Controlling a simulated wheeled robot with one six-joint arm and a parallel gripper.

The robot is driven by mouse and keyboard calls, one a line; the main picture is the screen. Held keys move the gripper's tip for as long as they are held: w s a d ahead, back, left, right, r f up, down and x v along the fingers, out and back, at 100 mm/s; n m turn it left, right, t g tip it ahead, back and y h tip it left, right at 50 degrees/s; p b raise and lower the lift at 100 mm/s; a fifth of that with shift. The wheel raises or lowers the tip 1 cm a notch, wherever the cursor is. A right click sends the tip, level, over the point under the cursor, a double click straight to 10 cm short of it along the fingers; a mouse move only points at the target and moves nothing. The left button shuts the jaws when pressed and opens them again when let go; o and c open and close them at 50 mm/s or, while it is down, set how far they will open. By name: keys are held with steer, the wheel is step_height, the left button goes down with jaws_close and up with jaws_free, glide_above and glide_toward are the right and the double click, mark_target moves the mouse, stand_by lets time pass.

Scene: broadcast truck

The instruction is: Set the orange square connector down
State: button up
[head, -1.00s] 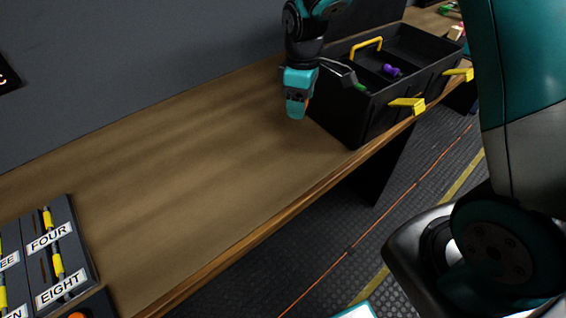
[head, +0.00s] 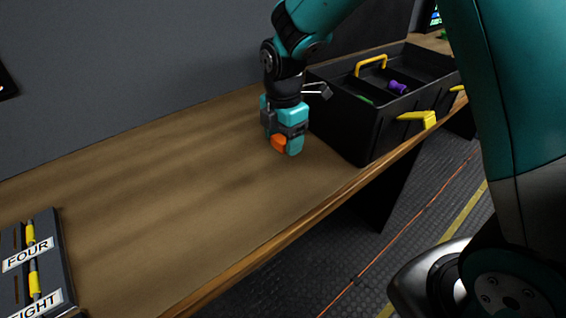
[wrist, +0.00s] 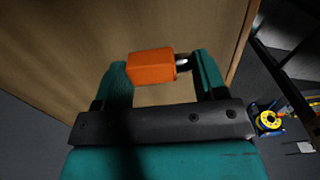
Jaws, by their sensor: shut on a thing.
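The orange square connector (wrist: 150,67) is between the two teal fingers of my gripper (wrist: 162,75) in the wrist view, with a dark and silvery end at its right. In the head view my gripper (head: 284,147) points down low over the wooden bench, left of the black toolbox, and is shut on the orange connector (head: 278,143). Part of the connector is hidden by a finger. Whether it touches the bench top (head: 170,205) I cannot tell.
The black toolbox (head: 355,128) with yellow latches and a yellow handle stands just right of my gripper. It holds a purple piece (head: 397,87) and a green one. A black panel (head: 48,255) labelled FOUR lies at the front left. The bench between is clear.

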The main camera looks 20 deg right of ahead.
mark_target(283, 140)
step_height(283, 140, down, 8)
steer(key=shift+r, duration=0.2)
steer(key=shift+f, duration=0.15)
steer(key=o, duration=0.9)
step_height(283, 140, up, 12)
steer(key=shift+f+b, duration=0.1)
steer(key=shift+b, duration=0.25)
steer(key=s+a+r+m+y, duration=0.1)
steer(key=s+r+m, duration=0.2)
steer(key=s+m, duration=0.2)
steer(key=s+a+r+m+y, duration=0.1)
steer(key=s+a+r+m, duration=0.1)
steer(key=s, duration=0.9)
steer(key=s+a+r+m+y, duration=0.1)
steer(key=s+r+m+y, duration=0.1)
steer(key=s+r+m, duration=0.2)
steer(key=shift+s+a+m, duration=0.2)
steer(key=shift+s+m, duration=0.7)
steer(key=shift+s, duration=0.3)
steer(key=shift+s+a+m, duration=0.15)
steer(key=shift+s+m, duration=0.75)
steer(key=shift+s, duration=0.25)
